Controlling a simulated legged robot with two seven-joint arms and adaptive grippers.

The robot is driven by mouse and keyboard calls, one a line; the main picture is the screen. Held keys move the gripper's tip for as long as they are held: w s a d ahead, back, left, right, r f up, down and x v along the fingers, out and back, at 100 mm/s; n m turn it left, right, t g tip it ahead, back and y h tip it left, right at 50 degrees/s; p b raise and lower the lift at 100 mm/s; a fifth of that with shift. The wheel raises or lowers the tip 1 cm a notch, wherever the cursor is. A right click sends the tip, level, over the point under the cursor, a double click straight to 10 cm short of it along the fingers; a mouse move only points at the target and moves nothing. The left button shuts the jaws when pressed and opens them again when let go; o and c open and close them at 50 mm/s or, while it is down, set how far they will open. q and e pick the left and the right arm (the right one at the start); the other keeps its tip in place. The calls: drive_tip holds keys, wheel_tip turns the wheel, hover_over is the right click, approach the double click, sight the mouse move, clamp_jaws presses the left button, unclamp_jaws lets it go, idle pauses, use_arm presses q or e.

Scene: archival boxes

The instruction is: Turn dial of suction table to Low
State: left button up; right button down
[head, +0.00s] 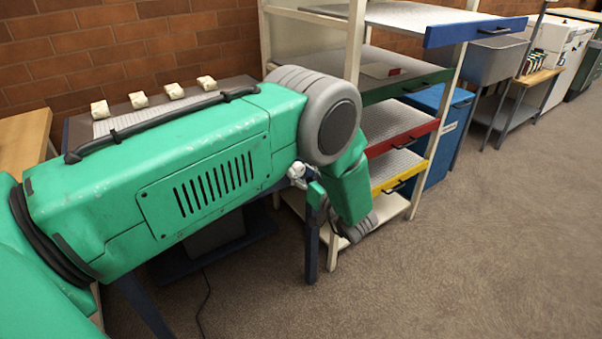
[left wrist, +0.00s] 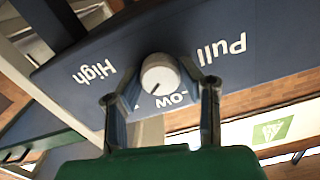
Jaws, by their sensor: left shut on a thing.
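The dial (left wrist: 160,73) is a round white knob on the dark blue front panel (left wrist: 75,70) of the suction table. The lettering appears rotated in the left wrist view: "High" at left, "Low" just below the dial, "Pull" at right. A dark mark on the dial points down and slightly left, near the end of "Low". My left gripper (left wrist: 160,90) has a finger on either side of the dial and is shut on it. In the head view the dial (head: 297,170) shows beside my left gripper (head: 312,185), and my green arm hides much of the suction table (head: 78,132). My right gripper is out of view.
Several small cream blocks (head: 172,91) stand along the table's back. A shelf rack (head: 355,50) with blue, green, red and yellow edged trays stands close to the right of my arm. A blue bin (head: 438,125) is beyond it. The carpet at right is clear.

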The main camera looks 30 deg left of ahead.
use_arm(q)
drive_tip(key=n, duration=0.5)
drive_tip(key=shift+n, duration=0.4)
drive_tip(key=n, duration=0.4)
drive_tip(key=shift+d+f+n, duration=0.1)
drive_tip(key=shift+n, duration=0.3)
drive_tip(key=o, duration=1.1)
drive_tip(key=shift+f, duration=0.1)
drive_tip(key=shift+c, duration=0.2)
drive_tip(key=shift+o, duration=0.3)
